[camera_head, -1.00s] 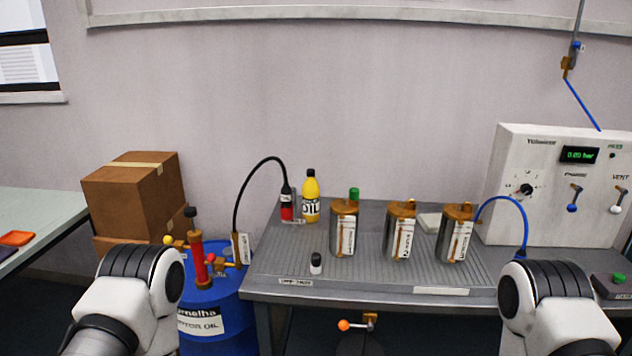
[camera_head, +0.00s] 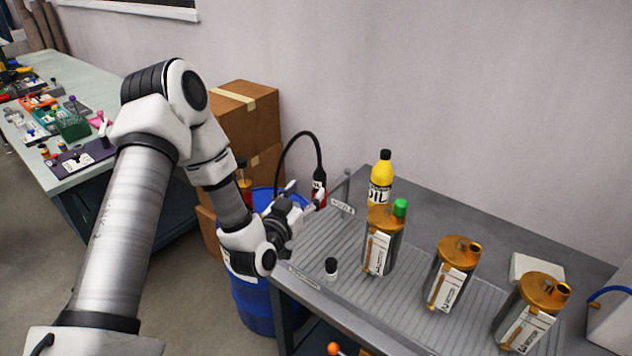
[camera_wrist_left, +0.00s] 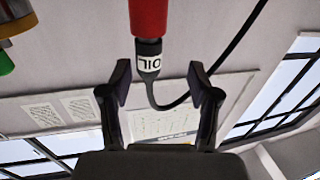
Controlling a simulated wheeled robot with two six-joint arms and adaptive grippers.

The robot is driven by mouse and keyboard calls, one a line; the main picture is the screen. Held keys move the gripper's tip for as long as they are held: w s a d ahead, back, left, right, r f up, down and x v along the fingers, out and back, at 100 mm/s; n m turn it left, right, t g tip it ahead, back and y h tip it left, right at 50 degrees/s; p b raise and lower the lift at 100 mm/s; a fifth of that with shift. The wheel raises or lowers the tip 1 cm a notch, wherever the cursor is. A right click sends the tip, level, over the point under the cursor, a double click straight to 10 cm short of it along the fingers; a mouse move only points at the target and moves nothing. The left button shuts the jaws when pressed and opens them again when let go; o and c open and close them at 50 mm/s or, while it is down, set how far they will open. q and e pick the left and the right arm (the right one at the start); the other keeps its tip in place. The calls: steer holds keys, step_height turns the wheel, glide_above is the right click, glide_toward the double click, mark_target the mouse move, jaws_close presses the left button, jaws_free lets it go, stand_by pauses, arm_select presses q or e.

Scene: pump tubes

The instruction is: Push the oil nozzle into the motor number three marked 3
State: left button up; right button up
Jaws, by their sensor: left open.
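The oil nozzle (camera_head: 319,188) has a red body and a black upper end marked OIL, joined to a black hose. It stands at the back left of the grey bench, partly hidden by my left gripper (camera_head: 304,194). In the left wrist view the nozzle (camera_wrist_left: 149,18) is just beyond and between the spread fingers (camera_wrist_left: 161,84), with no contact visible. My left gripper is open and empty. Motor three (camera_head: 530,312), a metal cylinder with a bronze top and a white label, is rightmost of the three motors. My right gripper is out of view.
Motor one (camera_head: 381,243), with a green cap, and motor two (camera_head: 452,275) stand left of motor three. A yellow oil bottle (camera_head: 381,180) is behind motor one. A blue drum (camera_head: 252,310) and boxes (camera_head: 240,105) are left.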

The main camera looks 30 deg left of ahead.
mark_target(319, 183)
arm_select(q)
steer(key=w, duration=0.1)
steer(key=w+p, duration=0.1)
steer(key=w, duration=0.1)
steer(key=w+d+r, duration=0.1)
steer(key=w, duration=0.1)
steer(key=shift+w+a+p, duration=0.1)
steer(key=shift+w+p, duration=0.1)
steer(key=shift+p, duration=0.1)
steer(key=shift+a+f, duration=0.2)
steer(key=shift+a, duration=0.05)
steer(key=shift+d, duration=0.2)
jaws_close()
steer(key=shift+a, duration=0.1)
